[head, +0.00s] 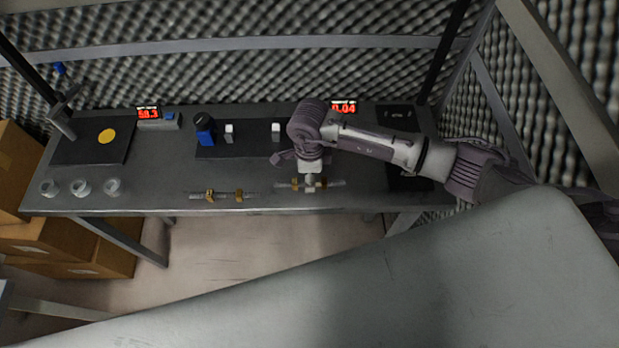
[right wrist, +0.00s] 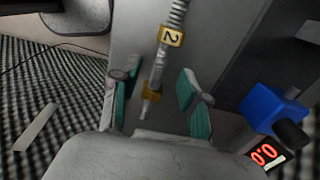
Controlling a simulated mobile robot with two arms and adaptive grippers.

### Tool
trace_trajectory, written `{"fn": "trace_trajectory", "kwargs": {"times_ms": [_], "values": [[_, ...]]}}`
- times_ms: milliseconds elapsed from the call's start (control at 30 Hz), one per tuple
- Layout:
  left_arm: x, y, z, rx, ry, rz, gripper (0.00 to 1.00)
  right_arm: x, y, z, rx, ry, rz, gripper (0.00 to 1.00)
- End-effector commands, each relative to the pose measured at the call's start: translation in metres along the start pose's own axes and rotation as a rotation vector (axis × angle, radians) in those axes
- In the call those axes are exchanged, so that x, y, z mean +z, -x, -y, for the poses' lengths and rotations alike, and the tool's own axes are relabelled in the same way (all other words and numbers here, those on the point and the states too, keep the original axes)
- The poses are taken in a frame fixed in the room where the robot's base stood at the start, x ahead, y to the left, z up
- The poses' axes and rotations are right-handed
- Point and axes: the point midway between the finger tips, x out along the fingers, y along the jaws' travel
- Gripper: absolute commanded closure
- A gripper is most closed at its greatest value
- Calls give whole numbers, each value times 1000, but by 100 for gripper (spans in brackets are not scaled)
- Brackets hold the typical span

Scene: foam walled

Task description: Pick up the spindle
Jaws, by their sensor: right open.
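A thin metal spindle with yellow tags (head: 328,183) lies near the front edge of the grey table, below my right gripper (head: 310,182). In the right wrist view, a ridged spindle (right wrist: 161,62) with a yellow tag marked "2" runs between the teal-padded fingers of my right gripper (right wrist: 159,80). The fingers are open, with visible gaps on both sides of the spindle. A second, similar spindle (head: 222,195) lies to the left on the table. My left gripper is not in view.
Three clear rings (head: 80,187) and a black mat with a yellow disc (head: 107,136) are at the table's left. A dark tray (head: 250,152) holds a blue item (head: 205,132) and white blocks. Red displays (head: 149,113) stand at the back. Cardboard boxes (head: 85,242) are left.

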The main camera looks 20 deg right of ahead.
Motion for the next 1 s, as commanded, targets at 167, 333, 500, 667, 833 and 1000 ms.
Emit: {"fn": "trace_trajectory", "kwargs": {"times_ms": [167, 333, 500, 667, 833, 1000], "values": [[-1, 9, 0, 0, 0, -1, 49, 0, -19, 0, 1, -1, 0, 55], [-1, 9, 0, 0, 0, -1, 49, 1, -22, 0, -1, 0, 2, 55], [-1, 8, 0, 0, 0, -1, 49, 0, -22, 0, -1, 0, 2, 68], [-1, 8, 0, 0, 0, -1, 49, 0, -22, 0, -1, 0, 1, 95], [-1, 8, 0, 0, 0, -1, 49, 0, -22, 0, -1, 0, 1, 100], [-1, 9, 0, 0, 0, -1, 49, 1, -21, 1, -2, -1, 2, 100]]}}
